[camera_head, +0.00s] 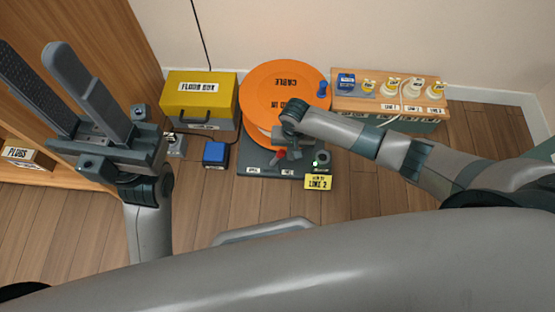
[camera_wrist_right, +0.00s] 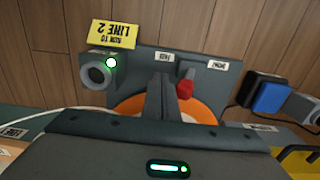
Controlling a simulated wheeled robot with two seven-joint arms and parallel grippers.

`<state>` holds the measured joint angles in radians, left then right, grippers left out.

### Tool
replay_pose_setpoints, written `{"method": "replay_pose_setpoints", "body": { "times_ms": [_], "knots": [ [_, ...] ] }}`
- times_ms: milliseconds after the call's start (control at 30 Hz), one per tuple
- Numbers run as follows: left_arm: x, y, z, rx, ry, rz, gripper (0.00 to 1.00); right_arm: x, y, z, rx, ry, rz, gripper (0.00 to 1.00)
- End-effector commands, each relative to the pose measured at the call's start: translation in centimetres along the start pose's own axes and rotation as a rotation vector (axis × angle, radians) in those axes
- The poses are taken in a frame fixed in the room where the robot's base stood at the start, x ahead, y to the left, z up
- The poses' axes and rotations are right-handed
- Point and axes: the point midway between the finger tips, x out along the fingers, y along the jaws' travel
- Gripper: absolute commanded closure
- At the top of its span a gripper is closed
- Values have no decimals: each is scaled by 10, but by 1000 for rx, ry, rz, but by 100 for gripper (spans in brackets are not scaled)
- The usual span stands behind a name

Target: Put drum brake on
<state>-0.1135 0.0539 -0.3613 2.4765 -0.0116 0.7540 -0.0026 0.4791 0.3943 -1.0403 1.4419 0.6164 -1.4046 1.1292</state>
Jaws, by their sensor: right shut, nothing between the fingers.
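The orange cable drum (camera_head: 262,85) stands on a dark grey base (camera_head: 258,160). The brake lever with a red end (camera_head: 278,155) is on the base; it also shows in the right wrist view (camera_wrist_right: 185,88), between two white labels (camera_wrist_right: 164,57) (camera_wrist_right: 218,65) whose small print is hard to read. My right gripper (camera_head: 283,142) is over the drum's front edge. In the wrist view its fingers (camera_wrist_right: 161,85) are together and empty, just left of the red end; I cannot tell whether they touch it. My left gripper (camera_head: 30,50) is open and empty at the left, far from the drum.
A yellow box (camera_head: 199,98) and a blue block (camera_head: 215,153) stand left of the drum. A yellow LINE 2 sign (camera_head: 318,182) is at the base's right front. A wooden-topped box with several plugs (camera_head: 390,105) stands right. The floor in front is bare.

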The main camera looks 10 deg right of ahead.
Motion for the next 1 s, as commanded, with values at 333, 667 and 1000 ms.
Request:
{"method": "replay_pose_setpoints", "body": {
  "times_ms": [333, 667, 1000],
  "knots": [
    [0, 0, 0, 0, -1, 0, 60, 0, 0, 0, 0, 0, 0, 100],
    [1, 0, 0, 0, -2, 0, 60, 0, -5, 0, 0, 0, -1, 100],
    [4, 0, 0, 0, -2, 0, 60, 1, -19, 0, 0, 1, 0, 100]
  ]
}}
